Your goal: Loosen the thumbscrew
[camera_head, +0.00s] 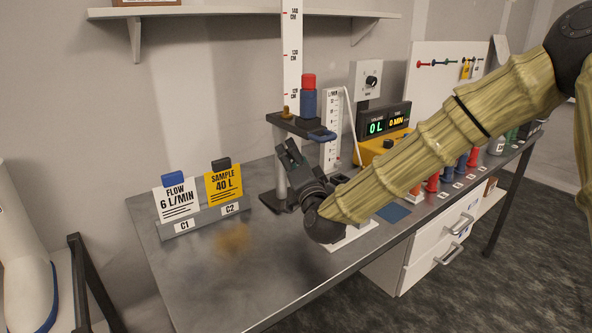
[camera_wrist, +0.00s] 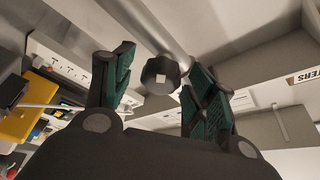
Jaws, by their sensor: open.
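A dark round knob with a pale square on its face, apparently the thumbscrew (camera_wrist: 160,76), shows in the wrist view in front of a grey metal pole (camera_wrist: 146,28). My gripper (camera_wrist: 161,62) is open, with one green-lined finger on each side of the knob; I cannot tell whether either finger touches it. In the head view my gripper (camera_head: 291,158) is beside the stand, below its dark bracket (camera_head: 295,125). The knob is not discernible there, probably behind my gripper. The bracket carries a blue cylinder with a red top (camera_head: 308,97).
A sign holder (camera_head: 195,222) with white and yellow cards stands at left on the grey bench (camera_head: 180,285). A yellow device with a display (camera_head: 383,143) stands behind my arm. A shelf (camera_head: 240,12) is on the wall above. The bench's front left is clear.

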